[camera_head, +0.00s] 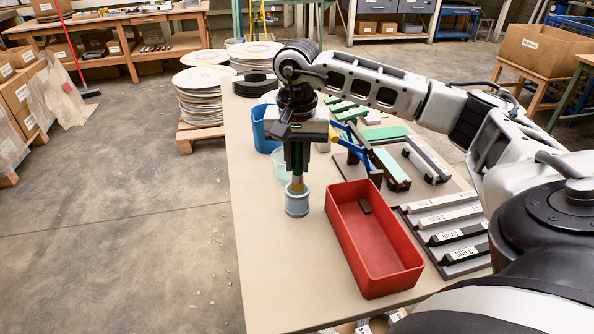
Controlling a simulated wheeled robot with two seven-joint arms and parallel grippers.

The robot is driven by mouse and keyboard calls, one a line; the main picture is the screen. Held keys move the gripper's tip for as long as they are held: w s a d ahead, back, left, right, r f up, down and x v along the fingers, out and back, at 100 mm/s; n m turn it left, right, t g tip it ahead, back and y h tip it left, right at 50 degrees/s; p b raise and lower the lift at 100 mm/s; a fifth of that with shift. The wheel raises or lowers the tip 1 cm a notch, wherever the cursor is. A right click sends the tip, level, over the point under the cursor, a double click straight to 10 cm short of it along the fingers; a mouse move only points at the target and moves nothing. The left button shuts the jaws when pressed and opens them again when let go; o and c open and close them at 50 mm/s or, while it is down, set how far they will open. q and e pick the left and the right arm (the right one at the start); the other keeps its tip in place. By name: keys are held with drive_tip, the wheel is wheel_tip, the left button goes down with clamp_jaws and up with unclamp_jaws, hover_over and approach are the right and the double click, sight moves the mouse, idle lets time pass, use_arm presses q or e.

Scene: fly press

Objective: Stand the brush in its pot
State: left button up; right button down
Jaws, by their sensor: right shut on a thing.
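My right gripper (297,168) comes down from above, near the left edge of the table, with its fingers pointing down. It is shut on the brush (297,184), which is upright. Only a short tan and brassy part of the brush shows below the fingers; the fingers hide the rest. The small grey-blue pot (297,204) stands upright on the table directly under the gripper. The brush's lower end is at the pot's mouth; I cannot tell how deep it reaches inside. My left gripper is not in view.
A red tray (391,283) with a small dark block stands just right of the pot. A blue bin (262,130) and a pale green translucent cup (280,168) stand behind. A rack of labelled bars (448,268) lies farther right. The table (284,270) is bare in front of the pot.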

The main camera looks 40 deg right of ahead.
sight(297, 188)
wheel_tip(297, 188, down, 3)
drive_tip(key=shift+f, duration=0.1)
drive_tip(key=shift+f, duration=0.15)
drive_tip(key=c, duration=1.3)
unclamp_jaws()
drive_tip(key=shift+r, duration=0.35)
wheel_tip(297, 188, up, 12)
drive_tip(key=shift+s+a+f, duration=0.1)
drive_tip(key=shift+s+a, duration=0.05)
